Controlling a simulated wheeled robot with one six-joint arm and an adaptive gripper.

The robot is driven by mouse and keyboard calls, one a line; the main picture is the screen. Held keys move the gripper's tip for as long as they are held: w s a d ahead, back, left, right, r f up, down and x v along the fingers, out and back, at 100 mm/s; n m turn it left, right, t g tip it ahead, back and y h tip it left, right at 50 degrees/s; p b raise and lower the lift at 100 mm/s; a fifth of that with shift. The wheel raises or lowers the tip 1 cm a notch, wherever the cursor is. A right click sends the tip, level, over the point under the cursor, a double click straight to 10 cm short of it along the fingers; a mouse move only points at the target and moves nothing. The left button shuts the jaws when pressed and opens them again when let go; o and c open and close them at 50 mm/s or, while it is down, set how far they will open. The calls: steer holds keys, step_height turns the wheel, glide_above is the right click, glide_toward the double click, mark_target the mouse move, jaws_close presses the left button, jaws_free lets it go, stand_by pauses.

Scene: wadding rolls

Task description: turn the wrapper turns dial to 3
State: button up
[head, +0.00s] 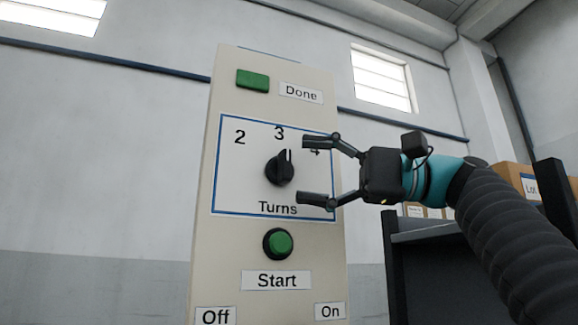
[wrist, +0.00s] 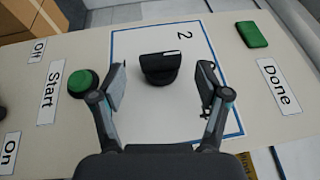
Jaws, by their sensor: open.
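The turns dial (head: 280,169) is a black knob with a raised grip and a white pointer line, on a white, blue-framed plate marked 2, 3, 4 and "Turns". In the head view its pointer is nearly upright, close to the 3 and leaning slightly toward the 4. In the wrist view the dial (wrist: 159,68) sits between and just beyond the fingers, with only the 2 clearly readable. My gripper (head: 306,170) is open at the dial's right, one finger higher and one lower than the knob. The upper finger partly hides the 4. I see no contact.
The beige panel also holds a green Done button (head: 252,79) above and a green Start button (head: 278,243) below, with Off and On labels at the bottom. In the wrist view the Start button (wrist: 82,83) is close to the left finger. A shelf with boxes (head: 520,178) stands right.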

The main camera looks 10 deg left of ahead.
steer(key=shift+w+d+f, duration=0.1)
steer(key=shift+d, duration=0.7)
steer(key=shift+w+d+f, duration=0.1)
steer(key=shift+d, duration=0.65)
